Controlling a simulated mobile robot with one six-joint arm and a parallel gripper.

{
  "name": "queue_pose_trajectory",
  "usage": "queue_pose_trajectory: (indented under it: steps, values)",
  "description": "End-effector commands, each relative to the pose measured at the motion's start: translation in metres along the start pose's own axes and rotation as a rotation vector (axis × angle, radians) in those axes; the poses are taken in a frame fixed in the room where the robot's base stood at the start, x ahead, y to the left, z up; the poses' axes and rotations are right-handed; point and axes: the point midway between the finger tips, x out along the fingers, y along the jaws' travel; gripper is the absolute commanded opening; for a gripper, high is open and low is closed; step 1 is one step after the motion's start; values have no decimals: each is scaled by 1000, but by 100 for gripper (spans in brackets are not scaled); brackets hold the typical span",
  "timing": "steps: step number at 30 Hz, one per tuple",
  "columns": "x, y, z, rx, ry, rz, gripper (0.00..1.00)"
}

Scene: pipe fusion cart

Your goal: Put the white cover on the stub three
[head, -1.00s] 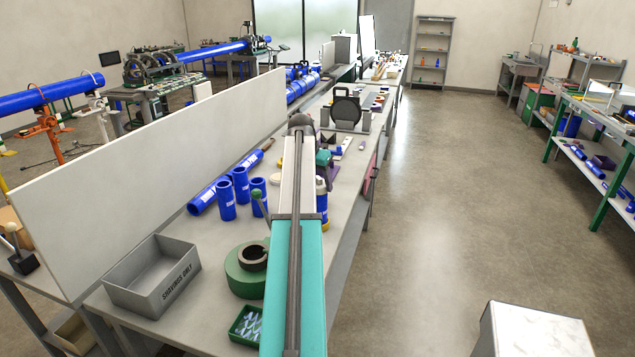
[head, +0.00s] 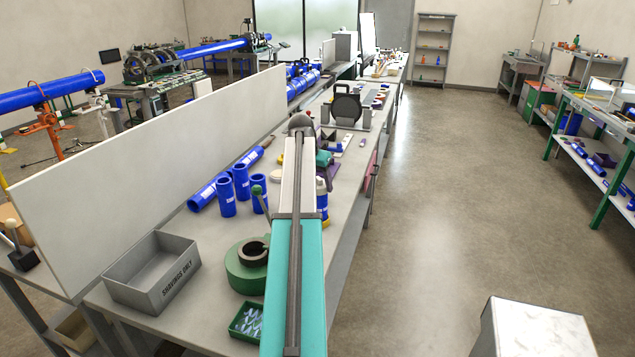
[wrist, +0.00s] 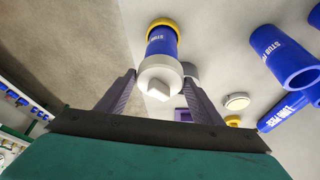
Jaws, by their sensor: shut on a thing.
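The white cover (wrist: 158,78) with its square knob is between the two finger tips of my gripper (wrist: 160,85) in the wrist view, and my gripper is shut on it. Directly beyond the cover is a blue stub (wrist: 162,44) with a yellow ring at its far end; its label is only partly readable. The cover lines up with the stub's near end and hides its rim, so I cannot tell whether it is fully seated. In the head view the same stub (head: 323,205) stands just right of my arm, with white at its top. My fingers are hidden there.
Several other blue stubs (head: 227,198) stand left of my arm; one also shows in the wrist view (wrist: 275,50). A pale disc (wrist: 237,101) lies nearby.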

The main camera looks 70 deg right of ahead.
Motion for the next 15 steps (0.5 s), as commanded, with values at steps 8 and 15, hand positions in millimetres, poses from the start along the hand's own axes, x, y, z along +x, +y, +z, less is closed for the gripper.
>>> queue_pose_trajectory:
  steps: [8, 15]
  values:
    - [5, 0, 2, 0, 0, 0, 39]
    - [8, 0, 3, 0, 0, 0, 39]
